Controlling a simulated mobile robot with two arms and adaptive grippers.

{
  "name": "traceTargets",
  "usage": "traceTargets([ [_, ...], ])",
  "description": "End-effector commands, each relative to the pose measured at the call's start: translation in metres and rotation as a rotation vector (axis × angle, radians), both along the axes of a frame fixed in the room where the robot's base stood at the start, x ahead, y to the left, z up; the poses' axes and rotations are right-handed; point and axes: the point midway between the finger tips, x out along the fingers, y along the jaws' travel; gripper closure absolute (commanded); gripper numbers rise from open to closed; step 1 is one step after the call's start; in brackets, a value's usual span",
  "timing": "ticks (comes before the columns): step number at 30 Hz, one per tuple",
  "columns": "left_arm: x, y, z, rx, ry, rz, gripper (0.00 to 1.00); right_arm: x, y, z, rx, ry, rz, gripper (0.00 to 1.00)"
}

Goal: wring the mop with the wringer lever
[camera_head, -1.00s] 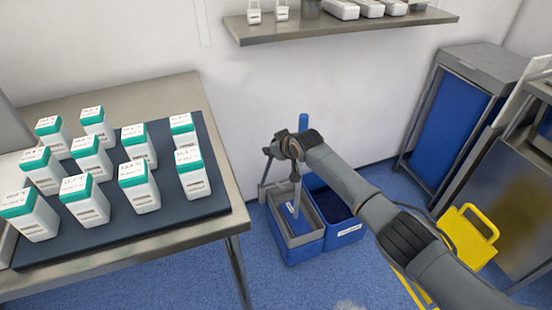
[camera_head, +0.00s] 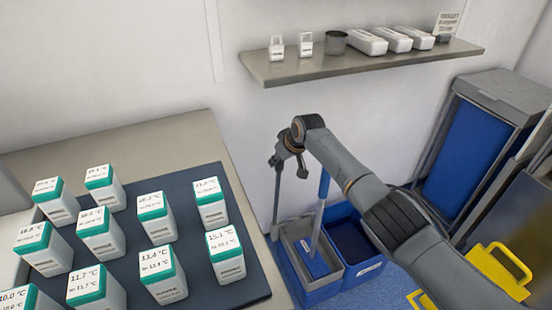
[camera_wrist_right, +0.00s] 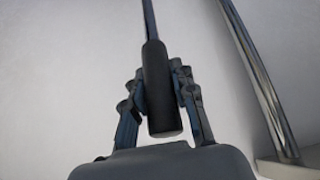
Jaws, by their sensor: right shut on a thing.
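The mop stands tilted in the grey wringer (camera_head: 293,241) of a blue bucket (camera_head: 318,287); its pole has a blue upper part (camera_head: 323,188), and I cannot make out the mop head. The thin grey wringer lever (camera_head: 276,205) rises from the bucket's left side. My right gripper (camera_head: 279,158) is at the lever's top, left of the mop pole. In the right wrist view, my right gripper (camera_wrist_right: 160,88) is shut around the lever's black grip (camera_wrist_right: 160,100), with its thin rod (camera_wrist_right: 150,20) running away beyond. My left gripper is not in view.
A steel table (camera_head: 165,126) with a dark mat (camera_head: 248,284) and several white, green-topped boxes (camera_head: 162,275) stands at left. A wall shelf (camera_head: 370,64) is above the arm. A second blue bucket (camera_head: 365,268) adjoins the first. A yellow frame (camera_head: 497,268) stands at right.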

Motion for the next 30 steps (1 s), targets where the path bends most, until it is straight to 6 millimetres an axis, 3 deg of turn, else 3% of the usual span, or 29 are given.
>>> traceTargets([
  [5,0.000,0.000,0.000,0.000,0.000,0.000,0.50,-0.002,-0.002,-0.005,-0.005,0.011,-0.002,1.00],
  [6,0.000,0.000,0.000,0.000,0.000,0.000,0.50,-0.002,-0.002,-0.005,-0.005,0.011,-0.002,0.68],
  [9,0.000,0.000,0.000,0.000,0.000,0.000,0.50,-0.002,-0.002,-0.004,-0.005,0.009,-0.002,0.50],
  [22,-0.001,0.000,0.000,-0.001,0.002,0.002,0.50,-0.002,-0.001,0.002,0.000,0.001,0.001,0.50],
  [30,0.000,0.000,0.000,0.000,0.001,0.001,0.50,-0.013,-0.008,0.022,-0.001,-0.001,0.002,0.50],
])
